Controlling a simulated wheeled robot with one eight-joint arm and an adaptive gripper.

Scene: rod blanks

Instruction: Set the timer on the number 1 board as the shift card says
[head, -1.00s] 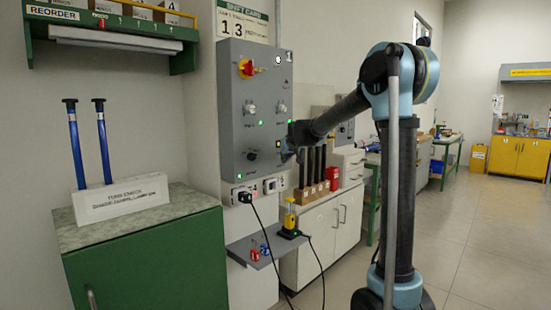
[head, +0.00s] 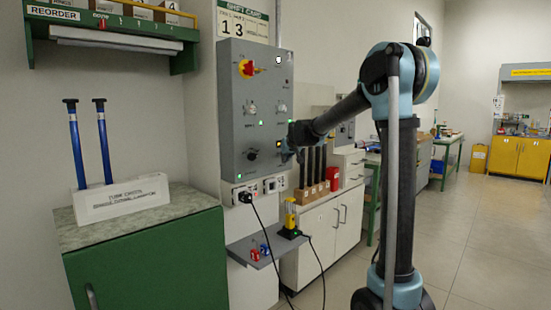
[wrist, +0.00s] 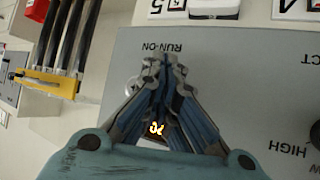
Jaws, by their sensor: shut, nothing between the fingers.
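The grey board (head: 240,110) is on the wall, with a red and yellow switch (head: 247,68), two upper knobs, a black lower knob (head: 252,155) and green lights. A round white mark near its top right is too small to read surely. The shift card (head: 243,24) hangs above; I make out "13", its smaller text is unreadable. My gripper (wrist: 165,65) is shut and empty at the board's lower right, over the RUN-ON area (wrist: 163,48). Amber digits (wrist: 156,128) show upside down between its fingers, not surely readable. The fingers hide most of the RUN-ON control; contact is unclear.
Sockets (head: 270,185) sit below the board, with a black plug and cable. A yellow device (head: 290,218) and upright dark rods (head: 316,165) stand right. A green cabinet (head: 150,255) is left. Floor at right is clear.

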